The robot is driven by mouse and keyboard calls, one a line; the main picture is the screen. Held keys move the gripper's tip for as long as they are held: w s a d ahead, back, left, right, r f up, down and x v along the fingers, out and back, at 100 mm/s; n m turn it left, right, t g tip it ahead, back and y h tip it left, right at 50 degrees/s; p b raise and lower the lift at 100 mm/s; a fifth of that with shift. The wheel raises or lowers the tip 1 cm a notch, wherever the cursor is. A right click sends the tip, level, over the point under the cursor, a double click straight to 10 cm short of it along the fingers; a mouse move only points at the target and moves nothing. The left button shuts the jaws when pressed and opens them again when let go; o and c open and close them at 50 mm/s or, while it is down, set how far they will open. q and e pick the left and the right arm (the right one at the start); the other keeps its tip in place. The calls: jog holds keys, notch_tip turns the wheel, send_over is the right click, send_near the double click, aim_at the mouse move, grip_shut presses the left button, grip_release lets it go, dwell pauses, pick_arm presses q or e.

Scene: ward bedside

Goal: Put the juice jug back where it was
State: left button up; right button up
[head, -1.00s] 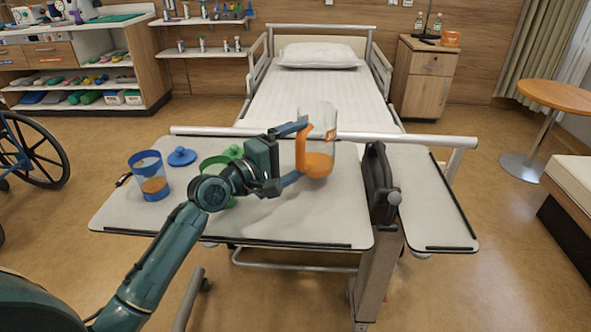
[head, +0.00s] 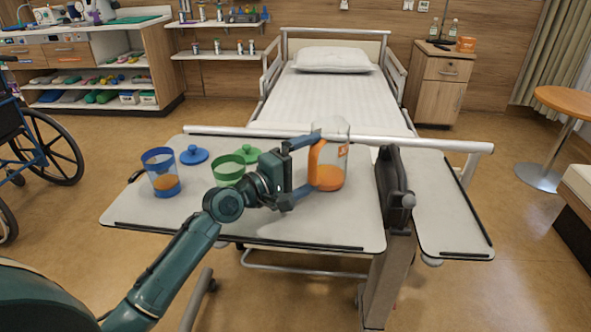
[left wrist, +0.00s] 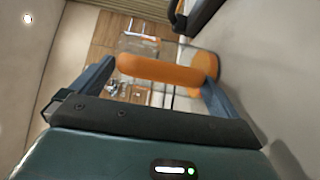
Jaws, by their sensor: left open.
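The juice jug (head: 334,178) is clear, with orange juice low inside and an orange handle on its left. It stands upright on the overbed table (head: 290,228), near the middle of the main top. My left gripper (head: 314,162) is open, with one finger above and one below the handle in the head view. In the left wrist view the orange handle (left wrist: 160,69) lies across the space between the spread fingers (left wrist: 157,74). I cannot tell whether a finger touches it. My right gripper is not in view.
Left on the table are a blue cup (head: 161,173) with orange juice, a blue lid (head: 194,155), a green cup (head: 228,172) and a green lid (head: 247,153). A dark upright part (head: 394,188) stands right of the jug. The bed (head: 333,103) is behind.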

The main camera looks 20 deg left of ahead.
pick_arm(q)
jog(key=b+v, duration=0.1)
jog(key=v, duration=1)
jog(key=shift+s, duration=0.1)
jog(key=shift+s+a+r, duration=0.15)
jog(key=shift+s+a, duration=0.1)
jog(key=shift+s, duration=0.1)
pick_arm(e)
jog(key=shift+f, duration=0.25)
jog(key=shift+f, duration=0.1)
